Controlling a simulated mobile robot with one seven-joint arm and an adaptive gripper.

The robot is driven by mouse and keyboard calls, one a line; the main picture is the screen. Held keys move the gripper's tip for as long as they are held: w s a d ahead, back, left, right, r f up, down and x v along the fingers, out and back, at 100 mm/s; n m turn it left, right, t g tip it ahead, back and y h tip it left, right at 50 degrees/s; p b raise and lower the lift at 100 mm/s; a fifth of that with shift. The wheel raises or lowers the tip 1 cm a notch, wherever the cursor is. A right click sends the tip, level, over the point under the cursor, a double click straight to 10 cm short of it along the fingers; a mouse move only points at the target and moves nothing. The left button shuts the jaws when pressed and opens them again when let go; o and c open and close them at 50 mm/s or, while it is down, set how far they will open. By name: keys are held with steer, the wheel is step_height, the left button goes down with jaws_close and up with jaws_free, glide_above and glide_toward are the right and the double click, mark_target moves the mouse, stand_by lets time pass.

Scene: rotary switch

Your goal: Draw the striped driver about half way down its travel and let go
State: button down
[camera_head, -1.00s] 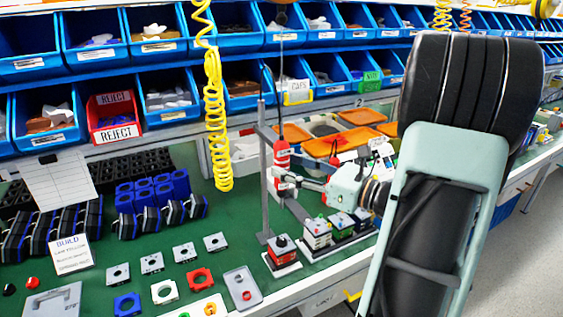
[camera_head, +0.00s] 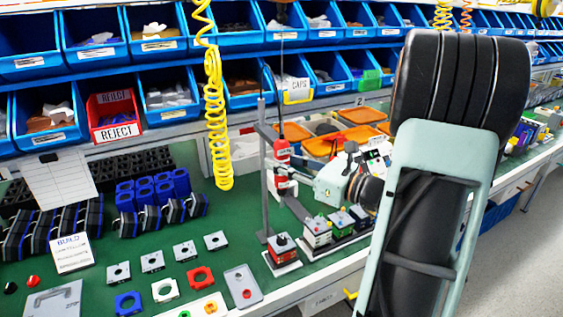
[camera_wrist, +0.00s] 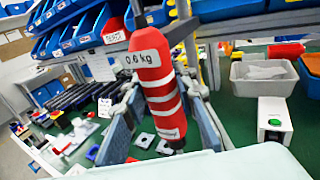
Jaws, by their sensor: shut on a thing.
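The striped driver (camera_head: 282,152) is a red cylinder with white bands, hanging upright from a thin cable beside a grey metal post. In the wrist view the driver (camera_wrist: 158,85) fills the middle, with a "0.6 kg" label near its top. My gripper (camera_head: 284,180) is shut on the driver at its lower banded part. In the wrist view the fingers of my gripper (camera_wrist: 160,100) lie on both sides of it. The driver's lower tip is above the bench, clear of the red-topped block (camera_head: 283,243) below. The gripped sides are partly hidden by the fingers.
The grey post (camera_head: 265,205) stands close to the left of the driver. Blue bins (camera_head: 165,95) line the back. A yellow coiled hose (camera_head: 216,120) hangs at left.

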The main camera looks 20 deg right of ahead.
mark_target(288, 185)
step_height(288, 185, down, 6)
steer(key=b, duration=0.4)
steer(key=shift+f, duration=0.1)
steer(key=c, duration=1.5)
jaws_free()
steer(key=shift+c, duration=0.2)
steer(key=shift+s+d, duration=0.1)
steer(key=v, duration=1.2)
